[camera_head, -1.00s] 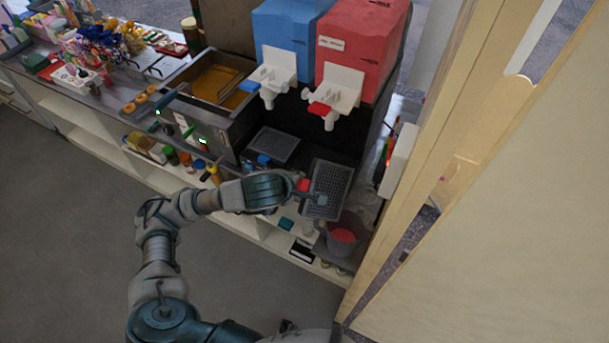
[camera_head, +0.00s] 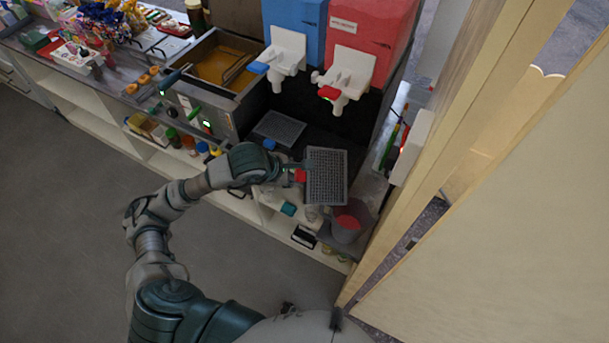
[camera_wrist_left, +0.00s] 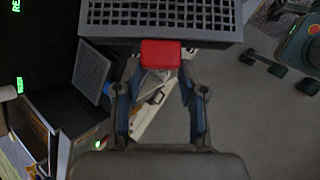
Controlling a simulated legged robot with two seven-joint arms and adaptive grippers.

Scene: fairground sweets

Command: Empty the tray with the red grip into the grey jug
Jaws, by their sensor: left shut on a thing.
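My left gripper (camera_head: 292,172) is shut on the red grip (camera_head: 300,176) of a grey grid tray (camera_head: 327,178). In the left wrist view, the fingers (camera_wrist_left: 160,72) close around the red grip (camera_wrist_left: 160,54), and the tray (camera_wrist_left: 165,14) extends beyond it at the top. The tray appears held in the air near the counter's front edge; any liquid in it cannot be made out. The grey jug (camera_head: 347,235) stands just below and right of the tray in the picture, with red inside its mouth. My right gripper is not in view.
A second grid tray (camera_head: 279,128) with a blue grip (camera_head: 269,144) sits left of the held tray. Blue (camera_head: 296,22) and red (camera_head: 365,28) dispensers with white taps stand behind. A wooden panel (camera_head: 440,160) bounds the right. Open floor lies in front.

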